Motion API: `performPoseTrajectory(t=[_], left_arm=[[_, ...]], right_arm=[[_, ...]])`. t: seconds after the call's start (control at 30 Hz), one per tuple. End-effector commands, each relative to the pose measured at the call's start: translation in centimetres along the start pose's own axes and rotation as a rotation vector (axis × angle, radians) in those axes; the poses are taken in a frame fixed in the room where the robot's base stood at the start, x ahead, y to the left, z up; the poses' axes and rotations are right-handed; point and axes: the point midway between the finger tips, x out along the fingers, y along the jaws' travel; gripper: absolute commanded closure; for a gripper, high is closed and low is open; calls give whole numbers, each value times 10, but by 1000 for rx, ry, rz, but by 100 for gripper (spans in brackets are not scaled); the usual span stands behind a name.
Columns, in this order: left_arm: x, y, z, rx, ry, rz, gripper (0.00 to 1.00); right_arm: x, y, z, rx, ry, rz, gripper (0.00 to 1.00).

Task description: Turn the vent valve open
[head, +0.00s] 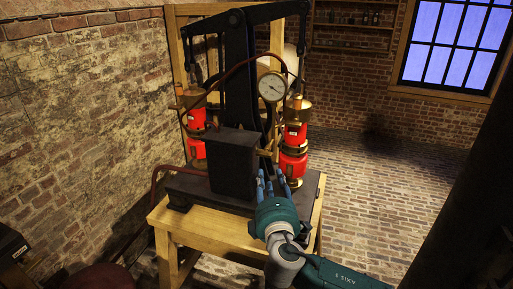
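A black pump apparatus (233,165) stands on a wooden table, with a round white gauge (272,87) at its upper right. Small brass fittings (264,153) show below the gauge, just beyond my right gripper. I cannot tell for sure which one is the vent valve, or how it is turned. My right gripper (271,177) is at the front right of the apparatus, above the black base. Its blue fingers point up and away, spread apart, with nothing visible between them. Whether a finger touches a fitting is unclear. My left gripper is not in view.
Red jars with brass tops stand at the left (196,119) and right (293,150) of the apparatus. A red hose (156,178) bends down at the left. The wooden table (207,228) has a bare front edge. Brick floor (375,200) is clear at right.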

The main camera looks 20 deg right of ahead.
Motion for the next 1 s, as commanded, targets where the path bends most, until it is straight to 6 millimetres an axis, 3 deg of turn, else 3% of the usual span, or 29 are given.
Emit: performPoseTrajectory(t=[0.17,0.6,0.8,1.0], left_arm=[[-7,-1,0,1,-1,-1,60],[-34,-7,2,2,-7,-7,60],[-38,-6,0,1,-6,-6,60],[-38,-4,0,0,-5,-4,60]], right_arm=[[8,14,-1,-7,0,21,66],[85,15,-2,-4,0,19,66],[102,13,-2,-4,1,18,66],[106,12,-2,-3,3,17,66]])
